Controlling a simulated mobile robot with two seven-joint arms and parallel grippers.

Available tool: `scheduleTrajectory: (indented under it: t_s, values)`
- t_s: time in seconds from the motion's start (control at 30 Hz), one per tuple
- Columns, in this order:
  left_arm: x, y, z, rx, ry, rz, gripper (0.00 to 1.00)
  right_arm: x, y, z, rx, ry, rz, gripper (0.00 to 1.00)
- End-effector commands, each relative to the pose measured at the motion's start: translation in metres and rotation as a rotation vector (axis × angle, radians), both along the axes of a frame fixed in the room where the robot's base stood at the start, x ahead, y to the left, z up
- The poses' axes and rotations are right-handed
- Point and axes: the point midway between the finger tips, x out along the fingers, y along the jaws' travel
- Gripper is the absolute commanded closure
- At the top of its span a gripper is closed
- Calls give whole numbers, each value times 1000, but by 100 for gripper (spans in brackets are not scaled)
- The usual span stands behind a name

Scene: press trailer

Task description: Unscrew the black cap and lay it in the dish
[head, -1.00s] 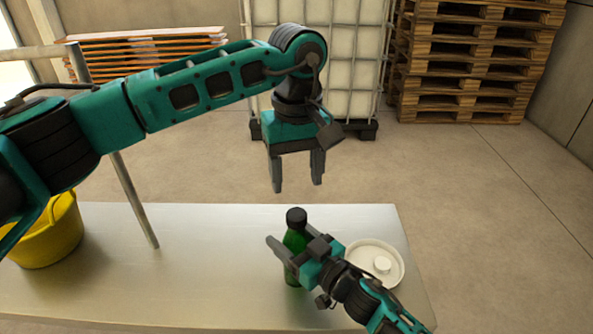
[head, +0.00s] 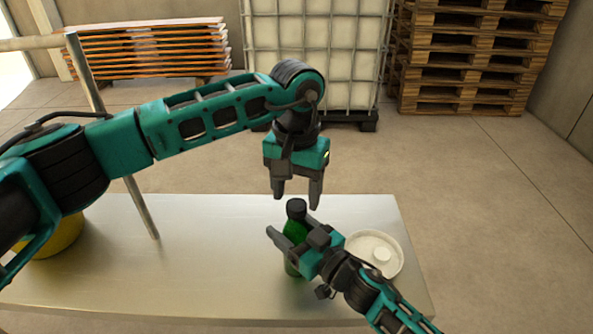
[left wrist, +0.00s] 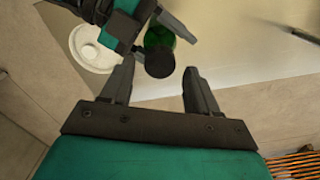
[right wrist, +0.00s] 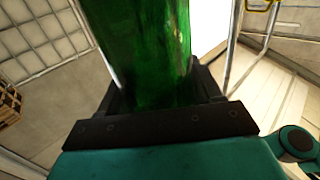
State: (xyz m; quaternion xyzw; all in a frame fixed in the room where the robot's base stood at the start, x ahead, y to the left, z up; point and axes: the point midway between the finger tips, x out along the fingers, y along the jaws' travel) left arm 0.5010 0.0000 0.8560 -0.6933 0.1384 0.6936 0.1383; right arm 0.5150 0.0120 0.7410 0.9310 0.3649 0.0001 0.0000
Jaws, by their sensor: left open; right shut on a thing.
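A green bottle (head: 292,264) stands upright on the metal table, with a black cap (head: 296,208) on its top. My right gripper (head: 286,245) is shut around the bottle's body; the green glass fills the space between its fingers in the right wrist view (right wrist: 145,60). My left gripper (head: 296,198) is open and empty, pointing down just above and behind the cap. In the left wrist view the cap (left wrist: 160,64) lies beyond the open fingertips, near the middle between them. The white dish (head: 391,243) is on the table to the right of the bottle, with a small raised white centre.
The metal table (head: 190,260) is clear left of the bottle. A yellow bucket (head: 62,240) is at its left, partly behind my left arm. A pole (head: 142,205) rises there. Pallets (head: 465,60) and a caged white tank (head: 318,60) stand behind on the floor.

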Motion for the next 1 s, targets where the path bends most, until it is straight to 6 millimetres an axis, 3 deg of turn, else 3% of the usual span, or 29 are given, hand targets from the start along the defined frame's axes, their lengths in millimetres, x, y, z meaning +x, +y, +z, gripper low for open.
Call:
scheduleTrajectory:
  t_s: [0.2, 0.5, 1.0]
  values:
    - [0, 0, -19, 0, 0, 0, 40, 0, 0, -1, -1, 1, 0, 100]
    - [0, 0, -21, 1, -1, 1, 40, 0, 0, -1, -1, 1, 0, 100]
    - [0, 0, -21, 0, -1, 1, 88, 0, 0, -1, -1, 1, 0, 100]
